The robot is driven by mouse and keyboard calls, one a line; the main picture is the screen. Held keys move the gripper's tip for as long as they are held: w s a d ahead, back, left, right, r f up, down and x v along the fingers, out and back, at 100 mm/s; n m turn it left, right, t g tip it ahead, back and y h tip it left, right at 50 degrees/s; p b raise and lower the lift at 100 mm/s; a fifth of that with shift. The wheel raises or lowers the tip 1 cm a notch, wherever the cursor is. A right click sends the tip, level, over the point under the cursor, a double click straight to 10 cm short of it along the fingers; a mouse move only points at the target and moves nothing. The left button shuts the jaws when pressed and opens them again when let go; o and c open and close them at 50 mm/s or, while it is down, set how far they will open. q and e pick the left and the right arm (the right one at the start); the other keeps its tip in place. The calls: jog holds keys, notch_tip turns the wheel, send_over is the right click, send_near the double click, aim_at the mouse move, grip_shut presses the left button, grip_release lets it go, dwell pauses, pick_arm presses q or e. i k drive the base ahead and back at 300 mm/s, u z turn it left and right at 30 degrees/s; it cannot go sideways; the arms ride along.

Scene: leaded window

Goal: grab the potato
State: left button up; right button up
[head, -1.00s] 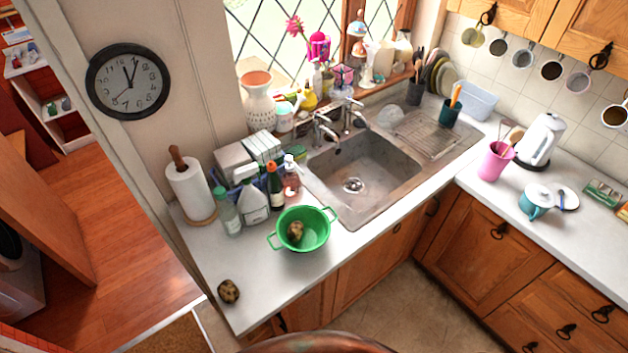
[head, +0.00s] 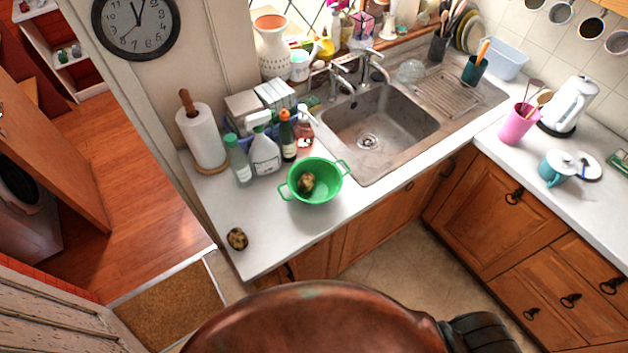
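One potato (head: 237,239), brown and mottled, lies on the white counter (head: 262,258) near its front left corner. A second potato-like brown lump (head: 307,183) lies inside a green two-handled colander (head: 326,191) to the right of it. The colander stands upright on the counter, left of the sink. Neither of my grippers shows in the head view. Nothing touches the potato on the counter.
A paper towel roll (head: 203,137) and several bottles, one of them a white spray bottle (head: 264,155), stand behind the colander. The sink (head: 378,130) is to the right. The counter around the loose potato is clear.

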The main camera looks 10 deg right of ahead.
aim_at(238, 241)
jog(key=k, duration=1.2)
jog(key=u, duration=0.5)
jog(key=i, duration=0.8)
jog(key=u, duration=0.1)
